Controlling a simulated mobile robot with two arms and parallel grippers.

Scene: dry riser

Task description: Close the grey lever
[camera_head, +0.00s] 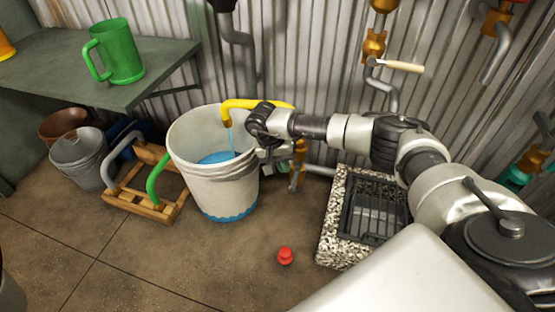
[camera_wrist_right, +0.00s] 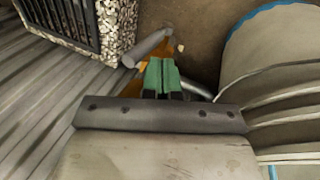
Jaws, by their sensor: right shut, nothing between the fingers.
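A grey bar that looks like the lever (camera_wrist_right: 150,48) shows in the right wrist view, just beyond my fingertips, beside an orange-brown valve body partly hidden behind the fingers. In the head view the brass valve (camera_head: 298,172) is low by the wall, right of the white bucket (camera_head: 213,190); the lever is hard to make out there. My right gripper (camera_head: 272,154) is at the bucket's right side, and its green-padded fingers (camera_wrist_right: 163,78) are shut and empty. I cannot tell whether they touch the lever. My left gripper is out of view.
A yellow spout (camera_head: 255,104) runs blue water into the bucket. A stone-edged drain with a grate (camera_head: 335,215) stands to the right. A small red object (camera_head: 285,256) lies on open floor. A wooden frame (camera_head: 150,208) is left of the bucket; a corrugated wall is behind.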

